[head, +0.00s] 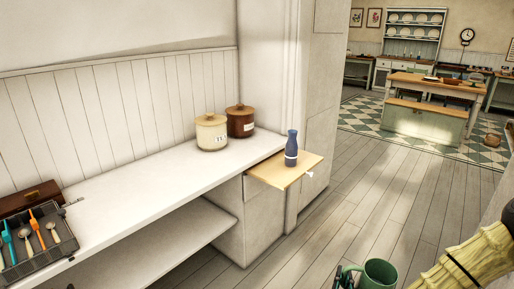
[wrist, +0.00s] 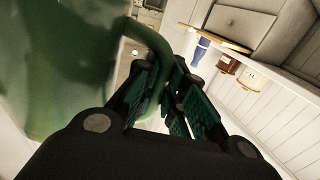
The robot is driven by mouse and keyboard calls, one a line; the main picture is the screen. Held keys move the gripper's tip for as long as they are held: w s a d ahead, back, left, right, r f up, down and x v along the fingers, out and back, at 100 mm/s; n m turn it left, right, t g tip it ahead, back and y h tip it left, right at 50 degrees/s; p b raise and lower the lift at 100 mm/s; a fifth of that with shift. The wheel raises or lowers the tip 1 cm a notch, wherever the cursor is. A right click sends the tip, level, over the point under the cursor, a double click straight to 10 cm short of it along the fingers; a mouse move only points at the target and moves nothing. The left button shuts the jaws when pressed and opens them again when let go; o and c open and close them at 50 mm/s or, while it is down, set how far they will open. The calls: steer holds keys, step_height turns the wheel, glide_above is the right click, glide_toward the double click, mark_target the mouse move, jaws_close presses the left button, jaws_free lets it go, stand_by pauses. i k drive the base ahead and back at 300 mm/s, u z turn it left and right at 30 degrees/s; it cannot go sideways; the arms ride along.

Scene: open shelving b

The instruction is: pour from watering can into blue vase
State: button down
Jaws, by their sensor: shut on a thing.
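The blue vase (head: 291,146), with a pale band, stands upright on a pulled-out wooden board (head: 268,178) at the counter's right end. It also shows upside down in the wrist view (wrist: 200,48). The green watering can (head: 379,273) is at the bottom right of the head view, cut off by the edge. In the wrist view its body (wrist: 60,70) fills the left side. My gripper (wrist: 166,95) is shut on the can's curved handle (wrist: 155,48). In the head view only part of my gripper (head: 345,278) shows, left of the can. The spout is not clear. The can is apart from the vase.
A cream canister (head: 211,132) and a brown canister (head: 240,121) stand left of the vase. A grey cutlery tray (head: 37,243) and a brown box (head: 28,198) are at the counter's left. Plank floor (head: 365,195) lies clear right of the board. A kitchen island (head: 430,105) stands far back.

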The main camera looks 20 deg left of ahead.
mark_target(291, 147)
steer(key=u, duration=0.4)
steer(key=i, duration=1)
steer(key=u, duration=0.05)
